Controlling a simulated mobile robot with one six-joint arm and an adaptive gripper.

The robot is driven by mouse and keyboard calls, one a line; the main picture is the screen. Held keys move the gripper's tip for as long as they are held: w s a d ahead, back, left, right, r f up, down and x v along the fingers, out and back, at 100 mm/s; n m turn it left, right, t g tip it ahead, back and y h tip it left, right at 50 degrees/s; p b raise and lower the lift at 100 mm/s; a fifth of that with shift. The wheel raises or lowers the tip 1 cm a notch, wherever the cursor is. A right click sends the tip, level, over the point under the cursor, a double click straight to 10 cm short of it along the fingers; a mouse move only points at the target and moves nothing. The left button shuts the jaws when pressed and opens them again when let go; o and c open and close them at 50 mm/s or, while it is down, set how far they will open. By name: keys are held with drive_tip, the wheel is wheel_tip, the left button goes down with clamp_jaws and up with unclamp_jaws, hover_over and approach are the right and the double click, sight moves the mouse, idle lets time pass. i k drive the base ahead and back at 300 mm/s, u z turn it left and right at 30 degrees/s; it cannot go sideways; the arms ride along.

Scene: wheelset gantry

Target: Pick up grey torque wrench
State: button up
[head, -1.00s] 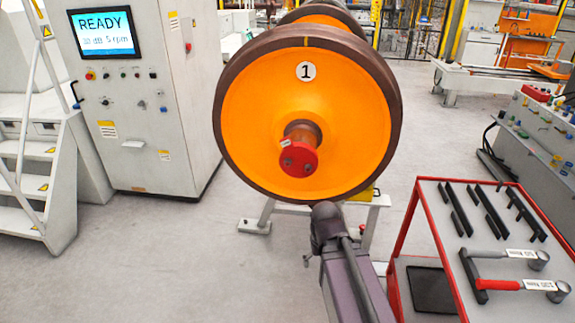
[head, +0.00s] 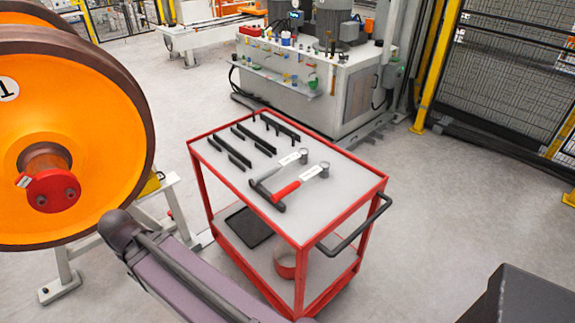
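The grey torque wrench (head: 271,173) lies on the top of the red-framed cart in the head view. It has a grey handle, a white label and a round head at its right end. A similar wrench with a red handle (head: 286,190) lies beside it, on the near side. The handle ends of both lie at a black holder (head: 266,196). My arm shows at the lower left, left of the cart and apart from the wrenches. My gripper cannot be made out.
The cart (head: 345,203) also carries several black bars (head: 240,159) and has a black handle (head: 358,225) at right. The orange wheelset (head: 75,130) stands close at left. A bench with a machine (head: 345,85) stands behind. Floor (head: 440,200) right of the cart is clear.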

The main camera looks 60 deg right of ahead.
sight(303, 153)
drive_tip(key=z, duration=4.65)
drive_tip(key=i, duration=0.1)
drive_tip(key=u, duration=2.85)
drive_tip(key=k, duration=0.95)
drive_tip(key=u, duration=0.2)
drive_tip(key=i, duration=0.6)
drive_tip(key=z, duration=0.05)
